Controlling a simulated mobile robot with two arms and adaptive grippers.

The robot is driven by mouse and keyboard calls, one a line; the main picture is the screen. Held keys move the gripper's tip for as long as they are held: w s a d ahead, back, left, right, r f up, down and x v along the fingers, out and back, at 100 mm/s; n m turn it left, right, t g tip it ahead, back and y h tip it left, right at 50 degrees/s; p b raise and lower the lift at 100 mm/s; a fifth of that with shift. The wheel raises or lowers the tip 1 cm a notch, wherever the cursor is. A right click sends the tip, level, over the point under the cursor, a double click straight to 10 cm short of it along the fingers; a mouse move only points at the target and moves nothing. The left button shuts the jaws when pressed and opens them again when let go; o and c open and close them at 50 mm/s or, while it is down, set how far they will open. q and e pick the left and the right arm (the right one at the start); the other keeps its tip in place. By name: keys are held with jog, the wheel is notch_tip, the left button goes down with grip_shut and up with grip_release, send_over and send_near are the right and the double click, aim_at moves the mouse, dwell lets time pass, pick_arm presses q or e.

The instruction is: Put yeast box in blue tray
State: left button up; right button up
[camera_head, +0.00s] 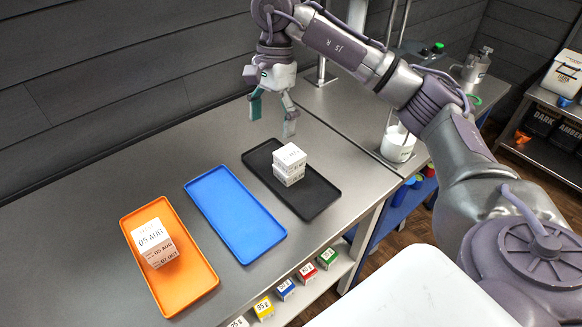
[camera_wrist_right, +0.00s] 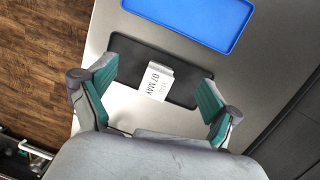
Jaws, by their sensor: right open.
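The blue tray (camera_head: 236,213) lies empty on the steel table, between the orange and black trays; part of it shows in the right wrist view (camera_wrist_right: 195,18). White boxes (camera_head: 289,157), seemingly two stacked, sit on the black tray (camera_head: 318,198). In the right wrist view the top box (camera_wrist_right: 157,82) reads "07 MAY". More white boxes (camera_head: 152,240) marked "05 AUG" sit on the orange tray (camera_head: 188,290). I cannot read which is yeast. My right gripper (camera_head: 272,116) is open and empty above the table, behind the black tray and apart from its boxes. My left gripper is out of view.
A dark plank wall stands behind the table. A white cup (camera_head: 398,146) and a metal dispenser (camera_head: 476,66) stand on the counter at right. Small coloured boxes (camera_head: 307,272) line a shelf under the table's front edge. The blue tray's surface is clear.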

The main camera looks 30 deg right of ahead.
jog(key=m+t+h, duration=0.1)
jog(key=t+h, duration=0.1)
send_over(289, 153)
notch_tip(289, 153, down, 8)
jog(key=shift+w+f+p, duration=0.1)
jog(key=shift+p, duration=0.5)
jog(key=shift+f+p, duration=0.4)
jog(key=shift+f, duration=0.1)
jog(key=f, duration=0.1)
jog(key=f+p, duration=0.1)
jog(key=f, duration=0.1)
jog(key=shift+s+f, duration=0.3)
jog(key=shift+f, duration=0.4)
jog(key=c, duration=1.4)
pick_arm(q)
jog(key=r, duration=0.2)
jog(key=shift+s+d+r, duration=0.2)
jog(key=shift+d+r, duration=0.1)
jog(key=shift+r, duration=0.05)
pick_arm(e)
jog(key=shift+w, duration=0.1)
jog(key=shift+r, duration=0.15)
